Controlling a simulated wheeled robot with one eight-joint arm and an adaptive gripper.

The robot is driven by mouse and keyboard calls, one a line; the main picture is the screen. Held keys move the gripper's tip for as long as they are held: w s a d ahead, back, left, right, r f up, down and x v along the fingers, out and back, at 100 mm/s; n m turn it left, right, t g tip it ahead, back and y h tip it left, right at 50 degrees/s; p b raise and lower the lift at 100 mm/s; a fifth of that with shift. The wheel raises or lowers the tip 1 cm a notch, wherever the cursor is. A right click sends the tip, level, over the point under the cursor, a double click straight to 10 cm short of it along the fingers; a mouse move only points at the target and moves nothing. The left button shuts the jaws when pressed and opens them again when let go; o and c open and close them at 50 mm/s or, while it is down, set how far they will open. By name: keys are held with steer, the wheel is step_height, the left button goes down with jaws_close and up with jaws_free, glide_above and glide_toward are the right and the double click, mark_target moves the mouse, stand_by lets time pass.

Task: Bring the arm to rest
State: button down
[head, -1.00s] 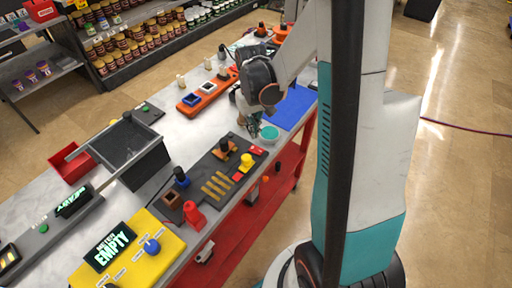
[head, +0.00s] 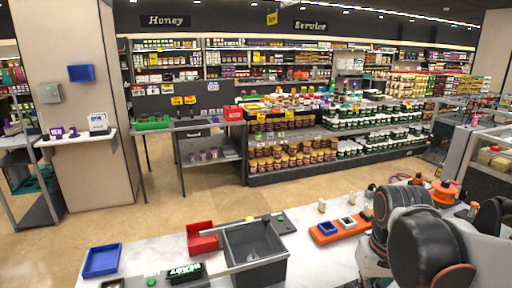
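My arm (head: 425,235) shows at the lower right of the head view, its dark joints and white links over the right part of the workbench. Its end runs out of view or is hidden behind its own links, so my gripper does not show. The marble-topped workbench (head: 130,262) crosses the bottom of the view. The vacuum pump cannot be picked out in this view.
On the bench are a dark bin (head: 254,262), a red tray (head: 203,238), a blue tray (head: 102,260) and an orange holder (head: 341,229). Shelves of jars (head: 293,155) stand behind. A pillar (head: 70,100) rises at left. Open floor (head: 180,195) lies between.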

steer(key=s+a+t+b, duration=0.1)
steer(key=t, duration=0.1)
steer(key=s+t+b, duration=0.1)
steer(key=s, duration=0.1)
steer(key=s+a+t+b, duration=0.1)
steer(key=s+t, duration=0.1)
steer(key=shift+a+r+n+t, duration=0.2)
steer(key=shift+a+n+t, duration=0.1)
